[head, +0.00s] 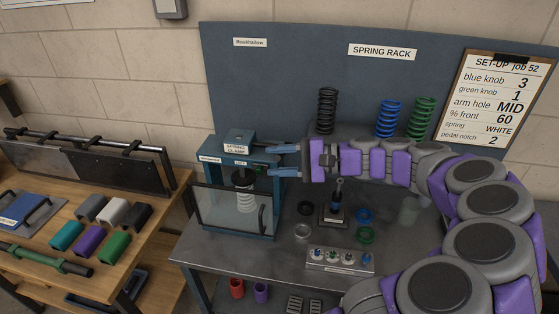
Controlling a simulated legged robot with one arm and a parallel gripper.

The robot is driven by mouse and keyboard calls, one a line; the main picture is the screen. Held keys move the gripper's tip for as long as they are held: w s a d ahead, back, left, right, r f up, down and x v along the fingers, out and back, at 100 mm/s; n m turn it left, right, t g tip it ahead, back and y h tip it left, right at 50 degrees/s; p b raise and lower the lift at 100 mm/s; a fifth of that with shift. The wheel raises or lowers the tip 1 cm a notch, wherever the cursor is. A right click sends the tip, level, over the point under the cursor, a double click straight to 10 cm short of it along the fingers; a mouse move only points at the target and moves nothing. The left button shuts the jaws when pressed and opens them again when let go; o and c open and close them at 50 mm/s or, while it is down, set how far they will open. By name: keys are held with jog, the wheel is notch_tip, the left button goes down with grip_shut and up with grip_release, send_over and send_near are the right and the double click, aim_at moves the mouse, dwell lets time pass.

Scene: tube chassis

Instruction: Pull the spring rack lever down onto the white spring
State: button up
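The white spring (246,196) stands upright in the spring clamp (238,138), below a dark round part and behind a clear framed guard. My gripper (276,160) is at the clamp's right side, above and right of the white spring. Its two blue fingers point left and are spread apart, one above the other. A short dark bar (263,148) sticks out from the clamp near the upper fingertip; I cannot tell whether it is the lever or whether a finger touches it. A small green part shows at the lower fingertip. Nothing is clearly held.
Black (326,110), blue (389,118) and green (421,117) springs stand at the back by the SPRING RACK sign. My arm spans the bench's right side. A small upright lever (337,200) and a knob box (340,261) are below it. A clipboard (499,101) reads spring WHITE.

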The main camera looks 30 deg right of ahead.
jog(key=p+v, duration=0.3)
jog(key=v, duration=1.4)
jog(key=shift+s+d, duration=0.15)
jog(key=shift+s, duration=0.05)
jog(key=shift+f, duration=0.1)
jog(key=w+a+r+n+g, duration=0.1)
jog(key=w+a+n+g, duration=0.2)
jog(key=a, duration=0.6)
jog(key=w+a+r+n+g, duration=0.1)
jog(key=a+n+g, duration=0.25)
jog(key=a, duration=0.65)
jog(key=s+a+f+n+g+h, duration=0.2)
jog(key=s+a, duration=0.1)
jog(key=a, duration=0.3)
jog(key=s+a+f+n+g+h, duration=0.1)
jog(key=s+a+f+g+h, duration=0.15)
jog(key=a, duration=0.45)
jog(key=s+f+n+h, duration=0.2)
jog(key=s+f+h, duration=0.1)
jog(key=s, duration=0.4)
jog(key=s+f+n+g+h, duration=0.1)
jog(key=s+f+n+h, duration=0.1)
jog(key=s+f+h, duration=0.2)
jog(key=s+f, duration=0.1)
jog(key=s, duration=0.2)
jog(key=shift+s+d+g, duration=0.25)
jog(key=shift+d+g, duration=0.05)
jog(key=shift+d, duration=0.05)
jog(key=shift+f+h, duration=0.1)
jog(key=shift+h, duration=0.15)
